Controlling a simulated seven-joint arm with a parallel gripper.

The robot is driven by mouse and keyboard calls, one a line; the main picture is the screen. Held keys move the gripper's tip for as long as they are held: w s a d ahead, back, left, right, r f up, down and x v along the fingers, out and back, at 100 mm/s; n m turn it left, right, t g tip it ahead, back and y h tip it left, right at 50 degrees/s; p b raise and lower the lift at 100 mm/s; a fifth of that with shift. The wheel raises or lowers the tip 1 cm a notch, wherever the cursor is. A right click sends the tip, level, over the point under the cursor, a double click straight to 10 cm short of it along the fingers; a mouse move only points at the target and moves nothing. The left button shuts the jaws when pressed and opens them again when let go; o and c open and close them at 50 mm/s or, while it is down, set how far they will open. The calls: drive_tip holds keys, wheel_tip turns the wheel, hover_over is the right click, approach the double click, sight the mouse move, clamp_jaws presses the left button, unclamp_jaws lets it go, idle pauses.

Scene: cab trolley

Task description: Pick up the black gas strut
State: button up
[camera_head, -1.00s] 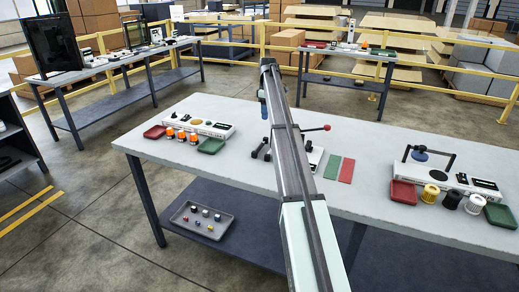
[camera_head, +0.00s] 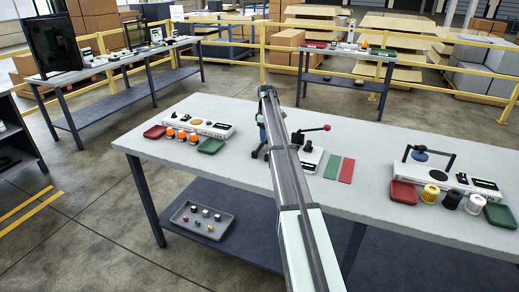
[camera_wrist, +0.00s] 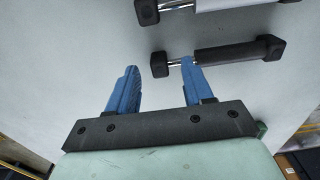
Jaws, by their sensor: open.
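The black gas strut (camera_wrist: 228,52) lies on the pale table in the wrist view, with a black sleeve, a thin bright rod and black end fittings. A second strut with a light sleeve (camera_wrist: 225,4) lies beyond it, cut by the top edge. My gripper (camera_wrist: 160,68) is open, its two blue fingers apart with nothing held. The right fingertip overlaps the black strut's rod in the picture; I cannot tell whether they touch. The left fingertip is left of the strut's rod-end fitting. In the head view my arm hides most of this spot.
On the table (camera_head: 240,178) a device with a red-knobbed lever (camera_head: 326,128) stands right of my arm, beside green (camera_head: 333,166) and red (camera_head: 346,171) mats. Trays and orange-topped parts (camera_head: 182,135) stand left. Another station with a red tray (camera_head: 403,192) stands right.

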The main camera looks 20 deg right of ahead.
drive_tip(key=shift+f, duration=0.95)
drive_tip(key=shift+c, duration=0.3)
clamp_jaws()
